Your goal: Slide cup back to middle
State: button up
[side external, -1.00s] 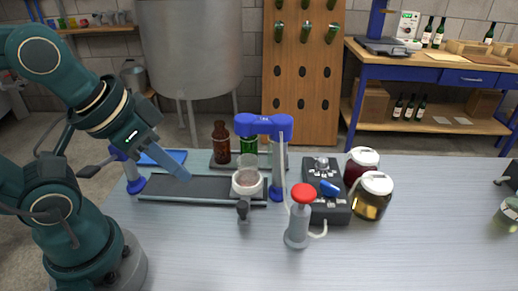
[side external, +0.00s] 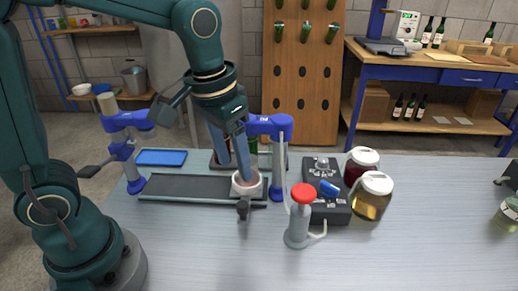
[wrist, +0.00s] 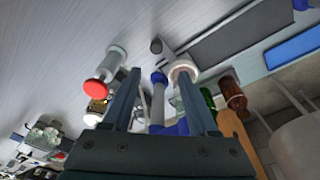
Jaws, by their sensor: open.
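The white cup (side external: 240,191) with a pinkish inside stands upright at the right end of the dark track (side external: 190,188). My gripper (side external: 233,172) is open, pointing down, with its two blue fingers at the cup. In the side view one fingertip overlaps the cup's opening and the other ends to its left. In the wrist view the cup (wrist: 183,68) shows just beyond the right fingertip of my gripper (wrist: 159,75), not between the fingers. I cannot tell whether a finger touches it or is inside it.
A blue post with an overhanging arm (side external: 277,160) stands right of the cup. A small dark knob (side external: 242,209) is in front. A red-topped pump (side external: 299,220), control box (side external: 328,205) and jars (side external: 371,196) stand to the right. A blue tray (side external: 161,157) lies behind the track.

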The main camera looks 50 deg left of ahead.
aim_at(243, 204)
jog(key=shift+g, duration=0.8)
jog(key=f, duration=0.2)
jog(key=w+d+f, duration=0.1)
jog(key=f, duration=0.1)
jog(key=shift+s+f, duration=0.15)
jog(key=shift+f, duration=2.7)
grip_shut()
